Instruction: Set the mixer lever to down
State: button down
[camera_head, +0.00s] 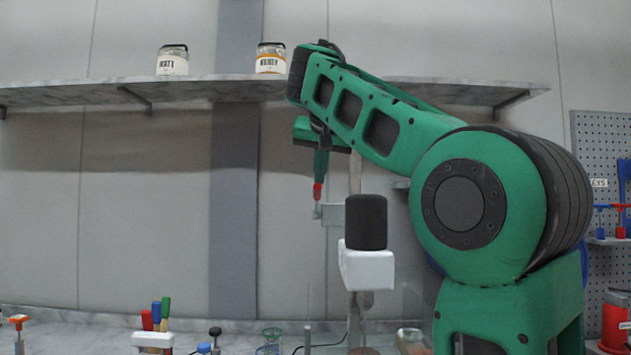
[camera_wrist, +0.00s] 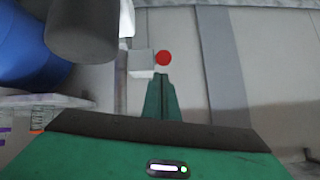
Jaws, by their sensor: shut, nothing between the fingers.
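The mixer has a black motor cylinder (camera_head: 366,222) on a white block, with a grey bracket (camera_head: 332,213) reaching left from its post. The lever's red handle (camera_head: 317,191) shows above the bracket's left end. In the wrist view the red knob (camera_wrist: 163,58) lies just beyond my fingertips, beside the pale bracket end (camera_wrist: 141,63). My gripper (camera_head: 320,176) points down from my green arm, directly above the red handle. Its green fingers (camera_wrist: 161,78) are together and empty. Whether the tips touch the knob, I cannot tell.
A shelf (camera_head: 210,90) with two labelled jars runs along the wall behind. The dark cylinder (camera_wrist: 82,30) stands close on the left in the wrist view. Tools with coloured handles (camera_head: 156,318) stand on the bench. A pegboard (camera_head: 600,150) hangs at right.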

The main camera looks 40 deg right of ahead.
jog(key=shift+s+a+f, duration=0.1)
jog(key=shift+f, duration=0.2)
jog(key=shift+a+f, duration=0.1)
jog(key=shift+a, duration=0.05)
dwell(0.3)
